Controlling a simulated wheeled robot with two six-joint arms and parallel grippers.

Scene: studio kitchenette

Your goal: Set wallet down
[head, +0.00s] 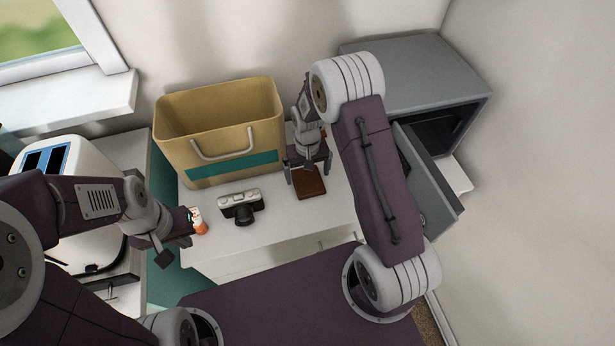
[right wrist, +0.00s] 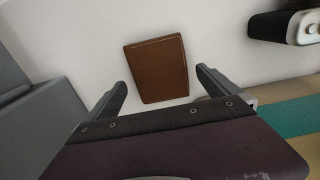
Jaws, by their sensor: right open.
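The brown wallet (head: 309,184) lies flat on the white counter top, in front of the tan bin and to the right of the camera. It also shows whole in the right wrist view (right wrist: 157,69). My right gripper (head: 307,178) is open, with its two fingers apart just above and behind the wallet in the head view. In the right wrist view the right gripper (right wrist: 160,88) has nothing between its fingers. My left gripper (head: 178,238) is at the left end of the counter, beside a small white and orange item (head: 198,221); its fingers are partly hidden.
A black and silver camera (head: 241,205) stands on the counter (head: 270,228). A tan bin (head: 221,125) with a teal stripe is behind. A grey safe (head: 415,75) with its door (head: 428,182) open stands right. A white toaster (head: 62,165) is left.

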